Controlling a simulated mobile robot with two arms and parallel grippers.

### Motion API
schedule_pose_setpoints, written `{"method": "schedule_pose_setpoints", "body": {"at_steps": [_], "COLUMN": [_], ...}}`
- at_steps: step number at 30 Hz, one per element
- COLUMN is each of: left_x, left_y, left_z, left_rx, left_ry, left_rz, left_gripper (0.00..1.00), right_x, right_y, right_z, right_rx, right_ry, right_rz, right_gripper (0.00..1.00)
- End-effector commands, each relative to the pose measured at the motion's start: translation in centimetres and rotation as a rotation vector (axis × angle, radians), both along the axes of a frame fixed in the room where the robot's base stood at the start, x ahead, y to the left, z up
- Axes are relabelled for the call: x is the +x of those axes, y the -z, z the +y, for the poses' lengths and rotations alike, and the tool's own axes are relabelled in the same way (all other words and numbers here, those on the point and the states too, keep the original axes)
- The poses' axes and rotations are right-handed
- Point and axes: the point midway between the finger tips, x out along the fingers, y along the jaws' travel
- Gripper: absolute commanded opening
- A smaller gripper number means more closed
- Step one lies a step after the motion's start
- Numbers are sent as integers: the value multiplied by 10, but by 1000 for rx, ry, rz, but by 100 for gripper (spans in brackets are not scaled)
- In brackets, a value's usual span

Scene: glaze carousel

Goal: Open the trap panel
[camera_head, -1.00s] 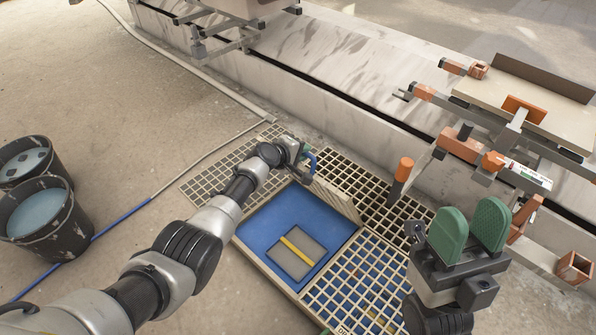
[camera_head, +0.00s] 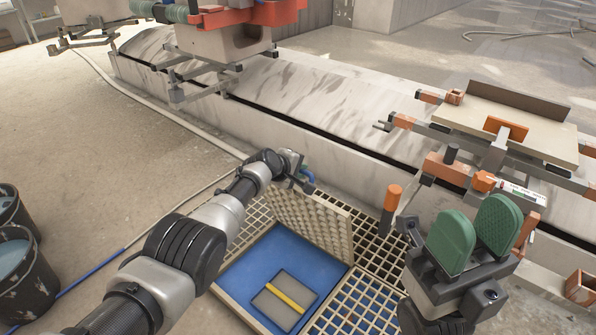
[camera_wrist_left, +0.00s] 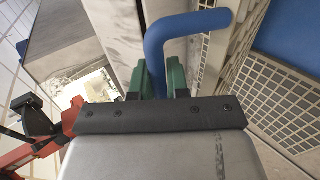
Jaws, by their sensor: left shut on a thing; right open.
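The trap panel (camera_head: 310,220) is a pale lattice panel tilted up steeply at the back edge of a square opening with a blue floor (camera_head: 247,265). My left gripper (camera_head: 302,181) is at the panel's upper left corner, shut on its blue handle (camera_head: 308,174). The left wrist view shows the bent blue handle (camera_wrist_left: 190,26) between the green fingers of my left gripper (camera_wrist_left: 158,80). My right gripper (camera_head: 470,240) is open and empty, its two green pads apart, above the grating to the right.
A grey slab with a yellow stripe (camera_head: 285,294) lies in the opening. Floor gratings (camera_head: 345,310) surround it. Behind runs a pale stained curb (camera_head: 270,125) with carousel arms above. An orange-topped post (camera_head: 391,200) stands right of the panel. Buckets (camera_head: 24,268) stand at left.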

Motion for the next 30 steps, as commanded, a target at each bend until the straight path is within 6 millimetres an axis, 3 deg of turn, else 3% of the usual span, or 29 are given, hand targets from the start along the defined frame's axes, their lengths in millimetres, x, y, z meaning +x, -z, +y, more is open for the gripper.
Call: {"method": "schedule_pose_setpoints", "body": {"at_steps": [2, 3, 8, 17, 30], "left_x": [2, 2, 1, 0, -19], "left_y": [-3, -3, -3, -3, -25], "left_z": [1, 1, 1, 0, 14], "left_rx": [-7, -7, -6, -3, -3], "left_ry": [-7, -7, -5, -1, -2], "left_rz": [-5, -5, -5, -3, 0], "left_gripper": [0, 19, 40, 40, 40], "right_x": [0, 0, 0, -1, -18], "right_y": [0, 0, 0, -1, 0], "right_z": [0, 0, 0, -1, -4], "right_rx": [0, 0, 0, 1, 13], "right_ry": [0, 0, 0, 0, -8], "right_rz": [0, 0, 1, 3, 161], "right_gripper": [43, 43, 43, 43, 43]}}
